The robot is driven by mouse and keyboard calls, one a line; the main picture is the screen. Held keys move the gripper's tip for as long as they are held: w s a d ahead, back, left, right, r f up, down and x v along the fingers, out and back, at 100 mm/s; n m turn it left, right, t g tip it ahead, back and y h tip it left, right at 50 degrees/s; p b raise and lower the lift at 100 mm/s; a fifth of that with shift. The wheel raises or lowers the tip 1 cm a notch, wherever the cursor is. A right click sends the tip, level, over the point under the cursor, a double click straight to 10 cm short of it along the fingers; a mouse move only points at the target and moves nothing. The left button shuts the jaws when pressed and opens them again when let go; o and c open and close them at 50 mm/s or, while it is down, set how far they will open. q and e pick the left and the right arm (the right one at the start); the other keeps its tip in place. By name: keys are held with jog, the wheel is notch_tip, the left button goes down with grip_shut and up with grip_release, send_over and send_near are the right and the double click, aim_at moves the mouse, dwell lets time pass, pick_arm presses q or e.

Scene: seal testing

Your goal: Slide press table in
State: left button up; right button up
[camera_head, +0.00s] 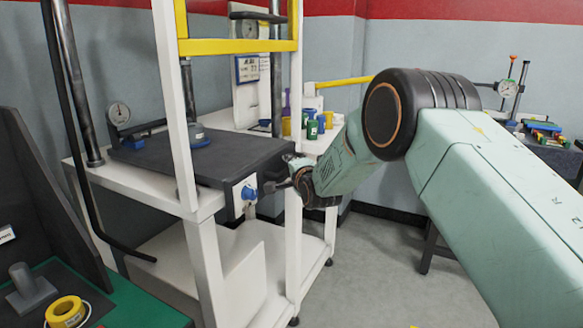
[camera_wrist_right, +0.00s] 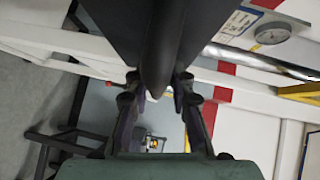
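The press table (camera_head: 165,155) is a dark grey slab on a white frame, with its near right part standing out past the front white post. A white panel with a blue knob (camera_head: 249,192) sits below its near edge. My right gripper (camera_head: 279,174) is at the slab's right corner, just right of the knob. In the right wrist view its two fingers (camera_wrist_right: 157,85) are spread, with the dark edge of the table (camera_wrist_right: 157,60) reaching between them. I cannot tell whether they touch it. My left gripper is not in view.
A dial gauge (camera_head: 119,113) and a small blue-grey round part (camera_head: 198,138) are on the slab. White posts (camera_head: 178,110) and a yellow crossbar (camera_head: 235,46) frame the press. Small bottles (camera_head: 312,126) stand behind. A green-topped bench (camera_head: 140,303) with a yellow ring (camera_head: 65,312) is at lower left.

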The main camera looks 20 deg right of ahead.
jog(key=shift+o, duration=1)
jog(key=shift+s+f, duration=0.1)
jog(key=shift+s, duration=0.05)
jog(key=s+r, duration=0.2)
jog(key=s, duration=0.9)
jog(key=shift+s+a, duration=0.35)
jog(key=shift+a, duration=0.1)
dwell(0.5)
jog(key=shift+f, duration=0.1)
jog(key=shift+c, duration=0.4)
